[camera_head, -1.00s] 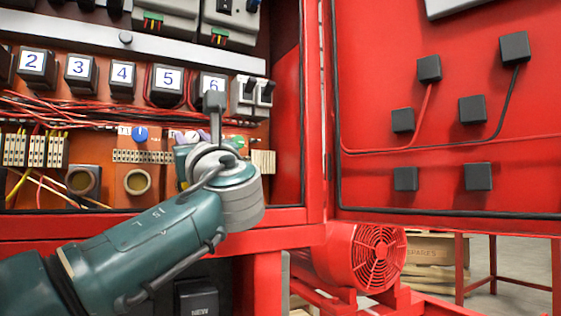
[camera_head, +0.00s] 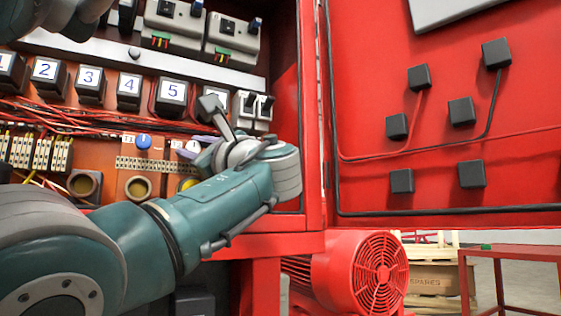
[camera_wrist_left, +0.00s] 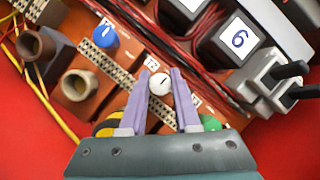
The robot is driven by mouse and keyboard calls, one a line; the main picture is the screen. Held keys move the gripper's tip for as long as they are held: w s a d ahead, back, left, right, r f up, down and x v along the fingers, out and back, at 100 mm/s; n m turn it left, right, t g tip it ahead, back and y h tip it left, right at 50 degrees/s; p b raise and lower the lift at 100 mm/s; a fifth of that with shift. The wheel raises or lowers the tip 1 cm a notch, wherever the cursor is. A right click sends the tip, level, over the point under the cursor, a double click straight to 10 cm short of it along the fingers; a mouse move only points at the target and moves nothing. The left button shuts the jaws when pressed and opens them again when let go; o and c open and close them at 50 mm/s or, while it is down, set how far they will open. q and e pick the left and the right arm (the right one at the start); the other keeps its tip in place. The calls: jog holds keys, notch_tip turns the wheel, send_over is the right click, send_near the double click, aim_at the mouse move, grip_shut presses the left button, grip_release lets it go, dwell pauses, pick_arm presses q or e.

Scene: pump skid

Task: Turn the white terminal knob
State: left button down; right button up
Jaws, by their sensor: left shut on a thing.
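In the head view the white knob (camera_head: 193,146) shows just beside the purple fingertips, and my left wrist hides much of the gripper. My right gripper is not in view.
A blue knob (camera_head: 143,141) is left of the white one. Numbered black blocks (camera_head: 129,91) and red wires run above. Round brown sockets (camera_head: 138,188) lie below. A green knob (camera_wrist_left: 210,122) is close to the right finger. The red cabinet door (camera_head: 440,120) stands open at right.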

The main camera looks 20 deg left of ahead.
pick_arm(q)
jog(key=shift+r, duration=0.1)
dwell(0.3)
jog(key=c, duration=0.6)
grip_release()
jog(key=shift+c, duration=0.2)
jog(key=v, duration=1)
